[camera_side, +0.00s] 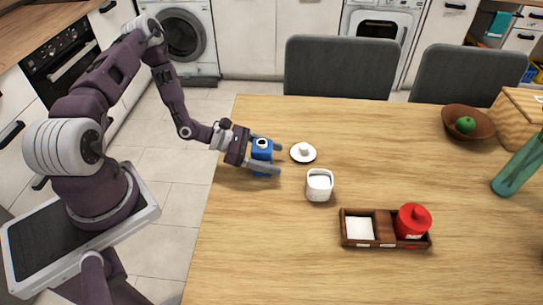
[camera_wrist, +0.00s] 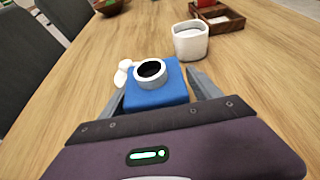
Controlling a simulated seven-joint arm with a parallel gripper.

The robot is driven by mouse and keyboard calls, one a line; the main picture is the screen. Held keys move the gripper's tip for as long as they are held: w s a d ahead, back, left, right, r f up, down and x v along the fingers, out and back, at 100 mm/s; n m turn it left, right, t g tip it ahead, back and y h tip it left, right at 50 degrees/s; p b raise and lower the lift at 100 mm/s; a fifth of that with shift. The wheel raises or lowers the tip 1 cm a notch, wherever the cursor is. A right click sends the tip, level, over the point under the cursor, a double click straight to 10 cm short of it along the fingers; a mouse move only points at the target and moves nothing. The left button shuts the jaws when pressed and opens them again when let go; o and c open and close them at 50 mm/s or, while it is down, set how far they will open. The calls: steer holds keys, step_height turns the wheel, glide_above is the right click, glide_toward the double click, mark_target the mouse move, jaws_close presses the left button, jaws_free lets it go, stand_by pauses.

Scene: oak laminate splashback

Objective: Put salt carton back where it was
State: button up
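The salt carton (camera_side: 262,152) is a blue box with a white ring and dark opening on top. It stands upright near the table's left side; it also shows in the wrist view (camera_wrist: 158,97). My gripper (camera_side: 281,160) reaches in low from the left, with one finger on each side of the carton. The fingers look open, with a narrow gap beside the right finger in the wrist view (camera_wrist: 156,80). The near finger hides part of the carton in the side view. A dark wooden caddy (camera_side: 387,243) has a pale patch in its left part and a red lidded jar (camera_side: 412,221) in its right.
A white cup (camera_side: 319,186) with pale contents stands just right of the carton. A small white lid or dish (camera_side: 303,153) lies behind it. A brown bowl (camera_side: 468,122) with a green fruit (camera_side: 465,124) and a green bottle (camera_side: 519,168) stand farther right. The table's front left is clear.

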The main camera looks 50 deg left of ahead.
steer(key=shift+r, duration=0.15)
steer(key=v, duration=1.1)
steer(key=s+d+r+m+g, duration=0.2)
steer(key=d+r+m+g, duration=0.3)
steer(key=r+m, duration=0.4)
steer(key=s+d+r+m+g, duration=0.2)
steer(key=d+r+m+g, duration=0.1)
steer(key=d+r+m, duration=0.55)
steer(key=s+a+r+m+t+y, duration=0.1)
steer(key=s+r+m+t+y, duration=0.3)
steer(key=s+r+m+y, duration=0.5)
steer(key=s+r, duration=0.3)
steer(key=s, duration=0.2)
steer(key=shift+y, duration=0.3)
